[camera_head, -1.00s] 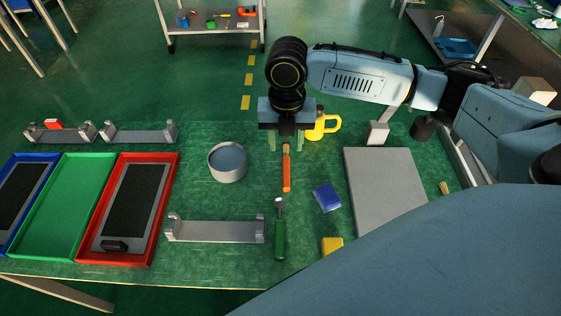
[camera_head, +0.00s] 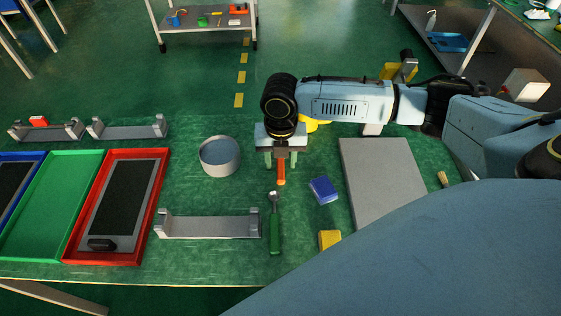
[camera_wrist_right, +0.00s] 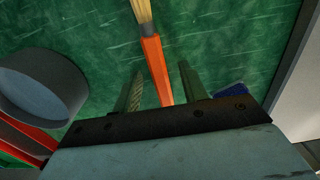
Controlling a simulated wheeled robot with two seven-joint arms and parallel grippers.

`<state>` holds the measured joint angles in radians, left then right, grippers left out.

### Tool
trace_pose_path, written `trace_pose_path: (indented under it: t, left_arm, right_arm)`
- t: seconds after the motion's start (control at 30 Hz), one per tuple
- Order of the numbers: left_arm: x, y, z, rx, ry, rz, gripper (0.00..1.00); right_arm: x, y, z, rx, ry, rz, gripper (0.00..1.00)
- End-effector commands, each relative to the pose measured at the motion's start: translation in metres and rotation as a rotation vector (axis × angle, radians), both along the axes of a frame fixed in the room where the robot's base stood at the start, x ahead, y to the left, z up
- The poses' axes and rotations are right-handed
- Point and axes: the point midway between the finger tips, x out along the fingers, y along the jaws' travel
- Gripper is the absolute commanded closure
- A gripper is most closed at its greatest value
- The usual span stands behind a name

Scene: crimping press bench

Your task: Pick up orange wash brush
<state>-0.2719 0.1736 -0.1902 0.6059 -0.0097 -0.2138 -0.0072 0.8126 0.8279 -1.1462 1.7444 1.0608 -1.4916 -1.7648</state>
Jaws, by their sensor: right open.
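The orange wash brush (camera_head: 281,175) lies on the green bench mat; in the head view my right gripper covers most of it, leaving the front end of its handle visible. In the right wrist view the brush handle (camera_wrist_right: 156,65) runs between the two fingers, with pale bristles at the top edge. My right gripper (camera_head: 280,161) is open, its fingers on either side of the handle with gaps to both. Whether the fingertips reach the mat is unclear. My left gripper is not in view.
A grey round bowl (camera_head: 220,156) stands left of the brush. A green-handled tool (camera_head: 275,230) lies in front, a blue block (camera_head: 323,190) to the right. A grey plate (camera_head: 385,185) lies further right. A grey holder (camera_head: 208,227) and red tray (camera_head: 152,210) are at left.

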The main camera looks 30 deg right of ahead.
Motion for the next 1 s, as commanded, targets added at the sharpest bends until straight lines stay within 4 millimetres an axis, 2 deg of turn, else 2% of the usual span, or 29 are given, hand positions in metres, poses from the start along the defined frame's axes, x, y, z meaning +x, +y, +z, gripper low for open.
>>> trace_pose_path:
  t: [0.07,0.37,0.7,0.87,1.0]
  left_arm:
    - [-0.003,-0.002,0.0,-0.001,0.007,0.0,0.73]
    - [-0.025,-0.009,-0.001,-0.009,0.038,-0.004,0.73]
    - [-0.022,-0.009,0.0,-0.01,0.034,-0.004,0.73]
    - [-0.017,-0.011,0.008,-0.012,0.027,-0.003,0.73]
    - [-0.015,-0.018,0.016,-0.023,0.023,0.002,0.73]
  right_arm:
    - [0.0,0.0,0.001,0.0,0.0,0.0,0.6]
    - [0.0,0.0,0.001,0.0,0.0,-0.001,0.99]
    - [0.001,0.0,0.006,0.0,-0.002,-0.001,1.0]
    - [0.001,0.0,0.032,0.002,-0.003,-0.001,1.0]
    - [0.001,0.0,0.063,0.001,-0.004,0.0,1.0]
